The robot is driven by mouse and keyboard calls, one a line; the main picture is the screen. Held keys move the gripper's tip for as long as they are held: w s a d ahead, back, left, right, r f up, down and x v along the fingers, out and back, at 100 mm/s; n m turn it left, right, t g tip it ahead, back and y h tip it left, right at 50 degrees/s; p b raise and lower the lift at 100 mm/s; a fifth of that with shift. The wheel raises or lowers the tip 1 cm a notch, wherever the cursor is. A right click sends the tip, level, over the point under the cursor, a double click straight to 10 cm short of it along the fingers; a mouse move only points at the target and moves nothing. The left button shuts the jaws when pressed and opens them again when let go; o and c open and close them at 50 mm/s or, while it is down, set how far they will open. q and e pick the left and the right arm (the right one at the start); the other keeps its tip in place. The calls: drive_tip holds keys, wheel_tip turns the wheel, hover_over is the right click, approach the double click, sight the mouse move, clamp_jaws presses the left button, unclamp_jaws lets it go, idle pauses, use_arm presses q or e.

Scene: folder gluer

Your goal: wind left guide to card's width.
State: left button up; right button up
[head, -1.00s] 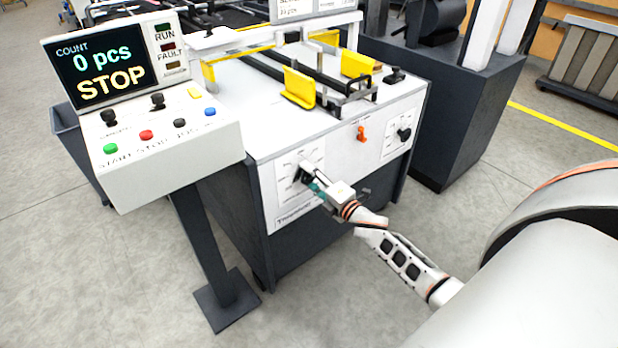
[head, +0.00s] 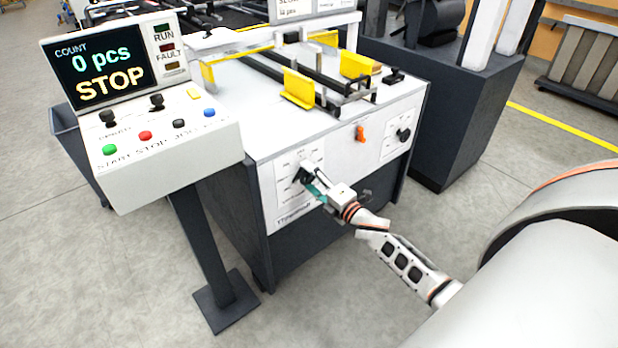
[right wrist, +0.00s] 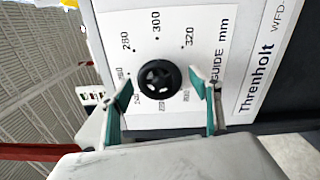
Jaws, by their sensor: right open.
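The guide handwheel, a black spoked knob (right wrist: 159,79), sits on a white dial plate (right wrist: 200,25) marked in mm, with numbers such as 280, 300 and 320. In the head view the dial plate (head: 285,200) is on the machine's front left. My right gripper (head: 313,184) reaches the knob from the right. In the right wrist view its two teal-lined fingers (right wrist: 164,95) are open, one on each side of the knob, with gaps visible. The yellow left guide (head: 298,88) stands on the machine's top. My left gripper is out of view.
A control panel (head: 180,130) with a screen reading 0 pcs STOP stands left of the machine. An orange switch (head: 361,133) and a second black knob (head: 403,134) are on the front face to the right. Open floor (head: 340,300) lies in front.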

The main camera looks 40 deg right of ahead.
drive_tip(key=s+d, duration=0.1)
drive_tip(key=s, duration=1)
drive_tip(key=shift+s, duration=0.2)
